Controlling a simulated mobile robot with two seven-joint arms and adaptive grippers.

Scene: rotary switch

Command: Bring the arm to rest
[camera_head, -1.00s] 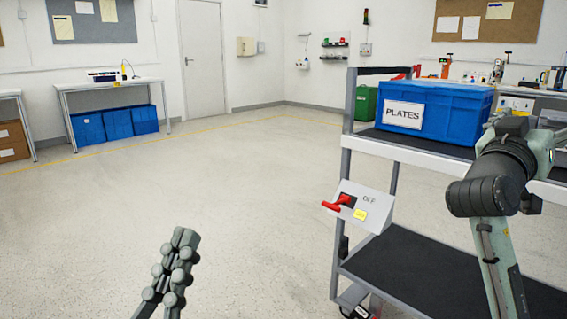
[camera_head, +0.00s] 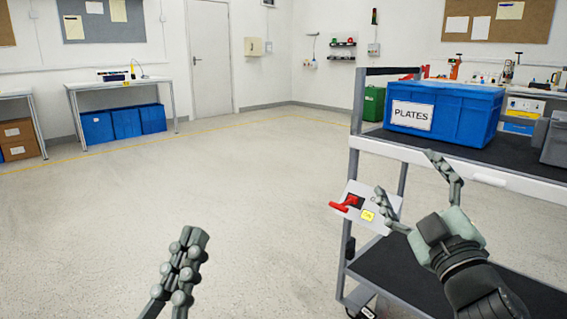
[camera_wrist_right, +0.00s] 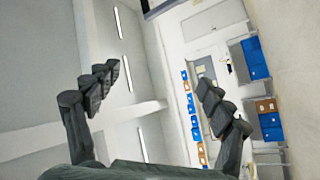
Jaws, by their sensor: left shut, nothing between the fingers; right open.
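The rotary switch has a red handle (camera_head: 345,203) on a pale grey box (camera_head: 356,188) at the cart's left front corner. The handle points to the lower left in the head view. My left gripper (camera_head: 194,237) is shut and empty over bare floor at the bottom.
The cart (camera_head: 500,178) stands on the right, with a blue PLATES crate (camera_head: 460,118) on top and a dark lower shelf (camera_head: 390,262). The floor (camera_head: 240,190) left of the cart is clear. A workbench (camera_head: 118,85) stands far back left.

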